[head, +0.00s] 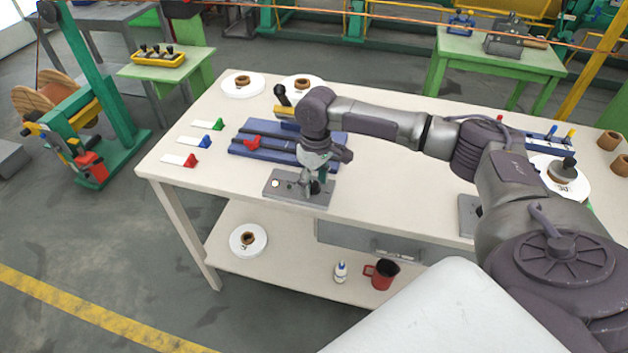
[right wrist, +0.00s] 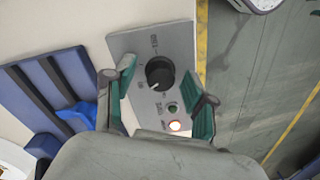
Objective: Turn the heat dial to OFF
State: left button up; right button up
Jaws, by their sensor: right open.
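The heat dial (right wrist: 160,73) is a round black knob on a grey control plate (right wrist: 147,44) in the right wrist view. A white mark on the knob points to the lower left in that view; the printed labels are too small to read. In the head view the plate (head: 283,196) lies at the table's front edge. My right gripper (head: 317,184) is above its right part, pointing down. In the right wrist view its two green-lined fingers (right wrist: 166,84) are apart, one on each side of the dial. I cannot tell whether they touch it. My left gripper is not in view.
A lit lamp (right wrist: 175,126) and a small green button (right wrist: 172,107) are on the plate. A blue grooved block (head: 263,155) with a red piece lies just behind it. Coloured-tip tags (head: 180,160) lie to the left. White discs (head: 243,92) stand at the back.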

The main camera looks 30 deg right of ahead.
grip_shut()
jog(key=shift+r+n+p, duration=0.2)
jog(key=shift+n+p, duration=0.3)
jog(key=shift+p, duration=0.35)
jog(key=n+p, duration=0.6)
jog(key=n, duration=0.1)
jog(key=shift+n, duration=0.3)
jog(key=shift+w+f+n+p, duration=0.15)
jog(key=shift+n+p, duration=0.6)
jog(key=shift+n, duration=0.85)
grip_release()
